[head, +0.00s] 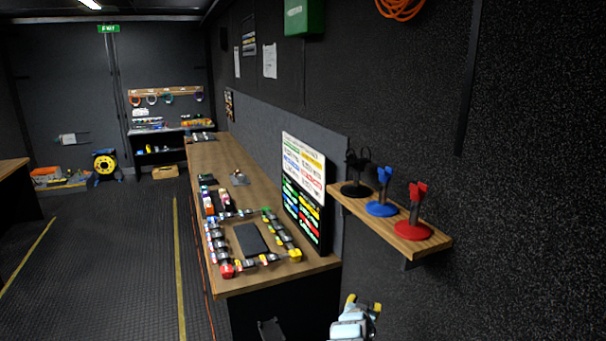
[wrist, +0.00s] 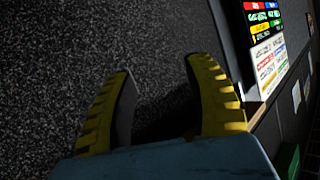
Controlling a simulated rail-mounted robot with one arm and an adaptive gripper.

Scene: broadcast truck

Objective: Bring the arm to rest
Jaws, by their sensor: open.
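My gripper (head: 363,305) shows at the bottom of the head view, light blue with yellow fingertips, to the right of the near end of the wooden bench (head: 158,150) and below the wall shelf. In the wrist view my gripper (wrist: 165,90) has its two yellow ridged fingers spread apart, with nothing between them. Behind the fingers is dark speckled wall. The gripper is clear of the bench and shelf in the head view, as far as can be seen.
A wooden shelf (head: 343,203) holds black (head: 356,188), blue (head: 381,207) and red (head: 413,230) stands. A colored label board (head: 303,165) leans at the bench's back, also in the wrist view (wrist: 270,60). Small devices surround a dark tablet (head: 251,239). The floor (head: 110,260) is clear.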

